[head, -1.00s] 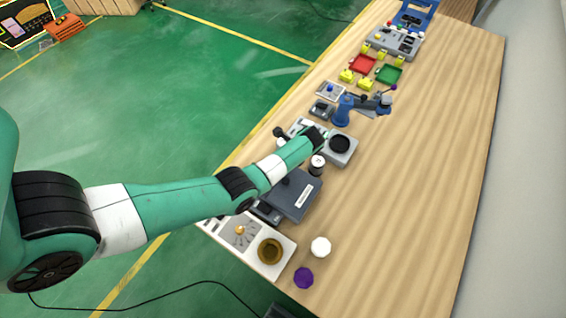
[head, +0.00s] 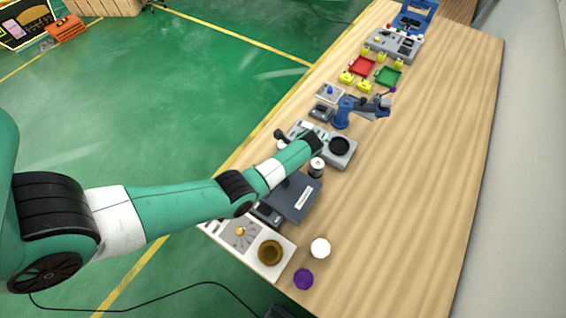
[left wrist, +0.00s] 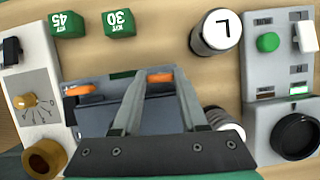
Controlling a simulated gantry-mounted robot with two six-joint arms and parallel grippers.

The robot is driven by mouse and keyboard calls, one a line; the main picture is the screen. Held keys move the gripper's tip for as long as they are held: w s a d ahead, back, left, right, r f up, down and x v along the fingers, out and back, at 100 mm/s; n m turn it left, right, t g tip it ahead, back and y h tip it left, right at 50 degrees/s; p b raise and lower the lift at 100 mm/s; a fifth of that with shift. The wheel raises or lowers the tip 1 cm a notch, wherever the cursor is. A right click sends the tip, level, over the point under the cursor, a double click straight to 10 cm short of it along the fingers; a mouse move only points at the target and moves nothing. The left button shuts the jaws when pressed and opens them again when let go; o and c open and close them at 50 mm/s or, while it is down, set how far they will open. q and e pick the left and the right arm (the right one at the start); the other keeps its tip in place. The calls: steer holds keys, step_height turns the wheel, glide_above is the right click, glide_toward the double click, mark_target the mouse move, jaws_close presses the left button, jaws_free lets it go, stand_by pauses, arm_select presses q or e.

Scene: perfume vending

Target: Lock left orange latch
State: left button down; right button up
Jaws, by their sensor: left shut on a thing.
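A dark grey case lies on the bench under my left arm; its lid (head: 298,192) shows in the head view. In the left wrist view the case (left wrist: 97,119) carries two orange latches. One orange latch (left wrist: 80,90) is at the picture's left, clear of my fingers. The other orange latch (left wrist: 160,77) shows between the fingertips of my left gripper (left wrist: 156,73), which is shut on it. I cannot tell from the latches' look whether either is locked. In the head view my left fingers are hidden by the wrist. My right gripper is out of view.
A white-capped bottle (left wrist: 216,34) and two green cubes (left wrist: 67,25) (left wrist: 118,23) stand beyond the case. A panel with a knob (left wrist: 25,101) is at its left, and a grey device with a green button (left wrist: 268,42) at its right. Bare wood (head: 420,180) lies right in the head view.

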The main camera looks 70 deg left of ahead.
arm_select(q)
steer(key=m+p, duration=0.1)
steer(key=p, duration=0.1)
steer(key=m+t+p, duration=0.1)
steer(key=m+p, duration=0.1)
steer(key=shift+s+r, duration=0.15)
steer(key=shift+r, duration=0.15)
steer(key=shift+f+m+t+y+p, duration=0.1)
steer(key=shift+m+t+y+p, duration=0.35)
steer(key=shift+m+p, duration=0.65)
steer(key=shift+f+m+t+p, duration=0.1)
steer(key=shift+m+t+p, duration=0.3)
steer(key=shift+m, duration=0.4)
steer(key=shift+c, duration=2.2)
jaws_free()
steer(key=shift+f, duration=0.1)
steer(key=shift+d, duration=0.1)
